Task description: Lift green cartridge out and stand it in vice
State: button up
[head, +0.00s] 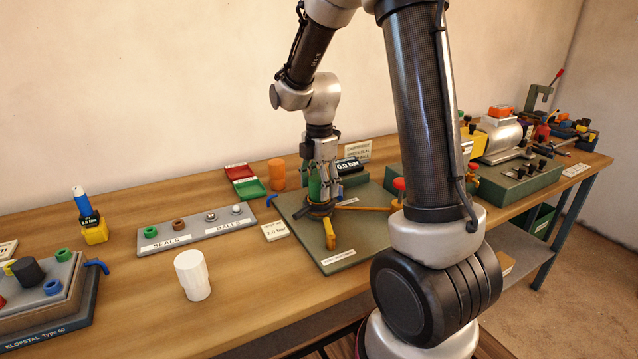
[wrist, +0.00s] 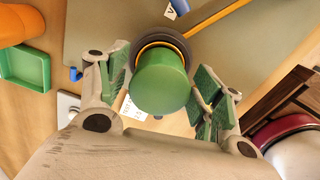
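The green cartridge (head: 314,188) stands upright in a dark round fitting (head: 318,211) on the grey-green plate (head: 350,238). In the wrist view the cartridge's round green top (wrist: 160,82) sits between the finger pads, with the dark ring (wrist: 152,36) around its lower part. My gripper (head: 323,186) points straight down over it. In the wrist view my gripper (wrist: 161,78) is open, with a narrow gap between each pad and the cartridge. I cannot pick out the vice for certain; some blue and yellow gear (head: 572,130) at the far right is too small to tell.
A yellow handle (head: 330,235) juts from the fitting. A gauge box (head: 348,170) stands behind. A red knob (head: 399,184) stands right, near my arm.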

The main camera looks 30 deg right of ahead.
jog(key=c, duration=0.8)
jog(key=shift+r, duration=0.75)
jog(key=shift+c, duration=0.2)
jog(key=shift+r, duration=2.6)
